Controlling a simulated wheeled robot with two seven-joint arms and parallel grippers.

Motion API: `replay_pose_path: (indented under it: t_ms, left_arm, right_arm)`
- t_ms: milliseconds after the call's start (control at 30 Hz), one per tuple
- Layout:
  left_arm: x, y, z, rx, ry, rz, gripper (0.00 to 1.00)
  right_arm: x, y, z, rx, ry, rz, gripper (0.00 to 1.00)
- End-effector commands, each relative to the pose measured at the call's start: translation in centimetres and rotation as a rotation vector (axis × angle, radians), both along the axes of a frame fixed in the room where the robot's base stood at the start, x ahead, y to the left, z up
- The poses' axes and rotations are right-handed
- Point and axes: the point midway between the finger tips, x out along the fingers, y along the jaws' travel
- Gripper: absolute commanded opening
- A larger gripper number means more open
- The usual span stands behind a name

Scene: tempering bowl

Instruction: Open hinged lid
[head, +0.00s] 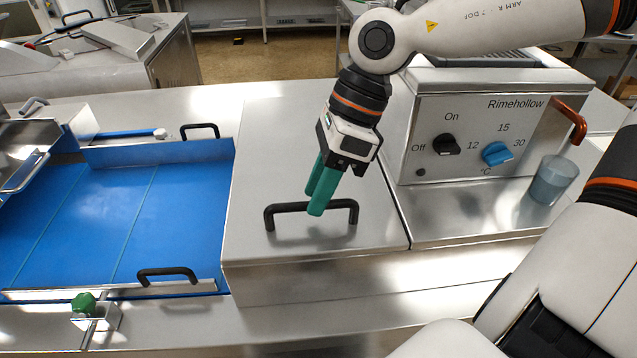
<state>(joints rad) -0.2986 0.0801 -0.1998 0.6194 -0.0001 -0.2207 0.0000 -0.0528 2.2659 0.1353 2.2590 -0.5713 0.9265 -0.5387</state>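The hinged lid (260,170) appears to be the flat brushed-steel panel in the middle of the head view, and it lies level and closed. A black bar handle (285,208) stands near its front edge. My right gripper (313,204) reaches down to the handle's bar from above, with its teal fingers near the middle. One fingertip shows in front of the bar and the other at its far side. The gap between the fingers is narrow, and I cannot tell whether they press on the bar. My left gripper is not in view.
A control box (480,130) with a black knob (446,145) and a blue knob (497,153) stands right of the lid. A clear cup (553,180) stands near it. A blue belt (110,215) with black handles lies to the left, with a green knob (84,304) in front.

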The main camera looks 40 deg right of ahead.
Motion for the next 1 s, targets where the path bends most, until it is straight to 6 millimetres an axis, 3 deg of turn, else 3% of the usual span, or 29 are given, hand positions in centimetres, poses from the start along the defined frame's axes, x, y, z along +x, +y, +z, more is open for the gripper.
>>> replay_pose_path:
  t_ms: [333,533,833,1000]
  left_arm:
    - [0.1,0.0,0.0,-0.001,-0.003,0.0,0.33]
    - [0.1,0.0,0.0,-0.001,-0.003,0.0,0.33]
    - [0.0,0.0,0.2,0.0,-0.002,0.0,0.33]
    - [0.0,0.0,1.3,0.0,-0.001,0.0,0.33]
  right_arm:
    - [0.0,0.2,-0.3,0.001,-0.001,0.0,0.33]
    - [0.0,0.2,-0.3,0.001,-0.001,0.0,0.0]
    - [0.1,0.1,-0.1,0.003,0.002,0.0,0.0]
    - [0.3,0.0,1.6,0.02,0.03,-0.001,0.0]
